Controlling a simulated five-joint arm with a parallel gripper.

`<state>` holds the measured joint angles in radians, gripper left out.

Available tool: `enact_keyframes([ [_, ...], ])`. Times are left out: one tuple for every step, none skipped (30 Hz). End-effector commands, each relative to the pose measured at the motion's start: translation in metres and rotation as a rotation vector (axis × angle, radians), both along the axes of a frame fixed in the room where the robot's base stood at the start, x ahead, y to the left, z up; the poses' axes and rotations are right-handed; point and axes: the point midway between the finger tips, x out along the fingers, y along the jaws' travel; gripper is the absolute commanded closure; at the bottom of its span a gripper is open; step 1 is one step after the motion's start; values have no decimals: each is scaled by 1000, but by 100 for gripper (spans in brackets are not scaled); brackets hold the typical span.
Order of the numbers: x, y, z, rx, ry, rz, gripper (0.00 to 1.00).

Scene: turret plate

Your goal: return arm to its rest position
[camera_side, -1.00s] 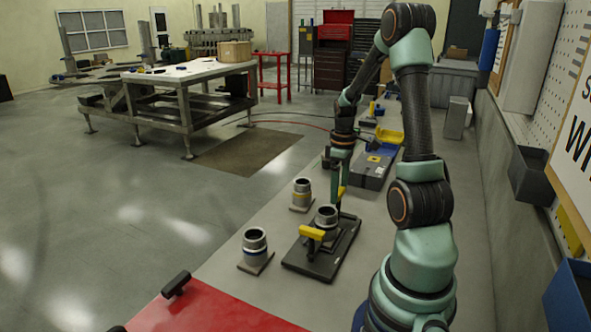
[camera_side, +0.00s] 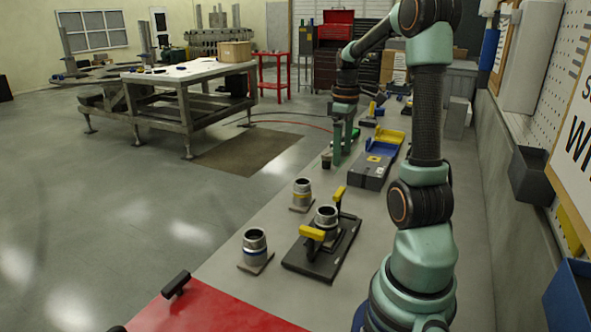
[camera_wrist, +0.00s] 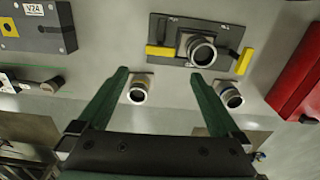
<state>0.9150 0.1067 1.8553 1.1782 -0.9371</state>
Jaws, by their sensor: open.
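My gripper (camera_side: 342,148) hangs above the bench with its fingers pointing down, behind the turret plate in the side view. It is open and empty, with its two green fingers apart in the wrist view (camera_wrist: 160,92). The dark turret plate (camera_side: 296,258) lies on the bench with a metal cylinder (camera_side: 326,220) standing on it between two yellow-handled clamps (camera_side: 312,233). The plate also shows in the wrist view (camera_wrist: 167,28). Two more metal cylinders stand on small pads on the bench, one with a yellow band (camera_side: 302,190) and one with a blue band (camera_side: 255,243).
A grey box (camera_side: 368,172) with a yellow mark and blue and yellow trays (camera_side: 385,140) lie along the bench behind the plate. A wall with bins (camera_side: 530,175) borders the right side.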

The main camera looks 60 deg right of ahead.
Motion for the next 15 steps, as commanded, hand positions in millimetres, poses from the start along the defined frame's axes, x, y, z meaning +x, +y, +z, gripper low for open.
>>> enact_keyframes([
  [0, 0, 4, -2, -1, 0, 0],
  [0, 0, 6, -1, -1, 0, 0],
  [0, 0, 7, 0, 0, 0, 0],
  [0, 0, 8, 0, 0, 0, 0],
  [0, 0, 8, 1, 0, 0, 0],
  [0, 0, 9, 1, 1, 0, 0],
  [0, 0, 9, 1, 1, 0, 0],
  [0, 0, 9, 1, 1, 0, 0],
  [0, 0, 9, 1, 1, 0, 0],
  [0, 0, 9, 1, 1, 0, 0],
  [0, 0, 9, 1, 0, 0, 0],
  [0, 0, 9, 1, 0, 0, 0],
  [0, 0, 9, 0, 0, 0, 0],
  [1, 1, 9, -1, -1, 1, 0],
  [3, 4, 10, -5, -3, 3, 0],
])
